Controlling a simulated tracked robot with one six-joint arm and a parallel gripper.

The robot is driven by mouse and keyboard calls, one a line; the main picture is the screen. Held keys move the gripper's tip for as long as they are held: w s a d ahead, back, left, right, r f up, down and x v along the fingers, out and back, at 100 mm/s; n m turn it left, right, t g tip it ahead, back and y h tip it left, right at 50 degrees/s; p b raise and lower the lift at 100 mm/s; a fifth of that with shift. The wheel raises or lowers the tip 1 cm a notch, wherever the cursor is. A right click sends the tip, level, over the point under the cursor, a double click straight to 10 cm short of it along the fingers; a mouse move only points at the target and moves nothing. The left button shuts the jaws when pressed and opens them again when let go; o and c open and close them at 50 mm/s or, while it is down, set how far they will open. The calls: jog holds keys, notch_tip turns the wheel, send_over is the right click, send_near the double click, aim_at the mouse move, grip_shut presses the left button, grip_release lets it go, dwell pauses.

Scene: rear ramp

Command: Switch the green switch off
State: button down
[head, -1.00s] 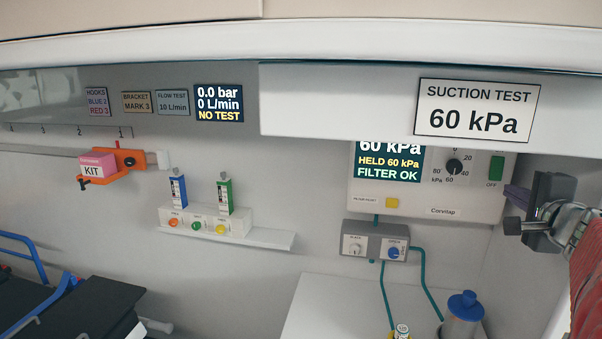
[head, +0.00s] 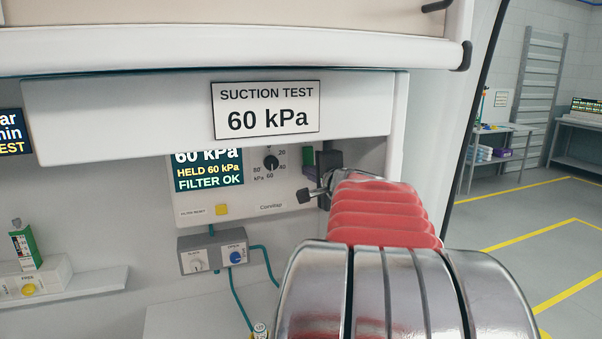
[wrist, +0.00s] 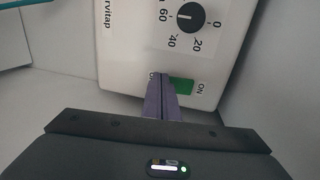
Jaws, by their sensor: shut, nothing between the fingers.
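The green switch (wrist: 182,86) is on the white suction panel (wrist: 125,45), beside the round dial (wrist: 190,17). In the wrist view its ON label shows at its right end; the label at its other end is mostly hidden by the fingers. My gripper (wrist: 161,78) is shut and empty, with its purple fingertips over or against the OFF end. I cannot tell whether they touch it. In the head view the green switch (head: 308,155) is partly hidden behind my gripper (head: 308,164).
An overhanging shelf with a SUCTION TEST 60 kPa sign (head: 266,109) is just above the panel. The display (head: 208,169) reads HELD 60 kPa, FILTER OK. A yellow button (head: 221,210) and a grey valve box (head: 213,252) with teal hoses are below left.

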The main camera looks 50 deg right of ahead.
jog(key=shift+w+d+f, duration=0.15)
jog(key=shift+w, duration=0.05)
jog(key=s+a+f, duration=0.2)
jog(key=s+a, duration=0.5)
jog(key=s, duration=0.4)
jog(key=shift+s+f, duration=0.15)
jog(key=shift+s, duration=0.25)
